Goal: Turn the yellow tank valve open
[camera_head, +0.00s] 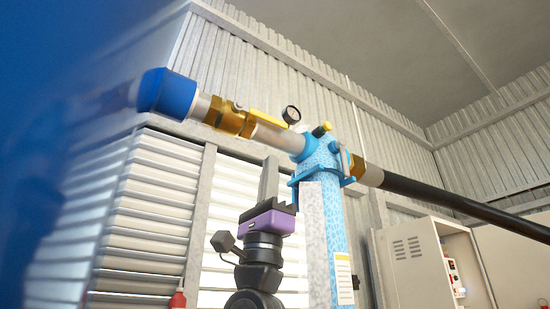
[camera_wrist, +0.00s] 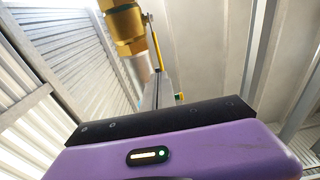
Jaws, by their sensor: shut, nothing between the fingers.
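The yellow valve handle (camera_head: 268,119) lies along the upper side of the pipe in the head view, beside the brass valve body (camera_head: 229,117). It runs roughly in line with the pipe. In the wrist view the brass body (camera_wrist: 125,27) is at the top, and the narrow yellow handle (camera_wrist: 154,42) is seen nearly edge-on beside the pipe. My gripper (camera_head: 284,207), purple with a black front, is below the pipe and apart from the handle. It is shut and empty. In the wrist view its purple housing and black front (camera_wrist: 165,118) fill the bottom; its fingertips are not clear.
A blue filter column (camera_head: 318,155) with a gauge (camera_head: 291,114) stands right of my gripper. A black hose (camera_head: 450,196) runs right from it. A large blue tank (camera_head: 60,60) fills the left. An open grey cabinet (camera_head: 418,262) stands at lower right.

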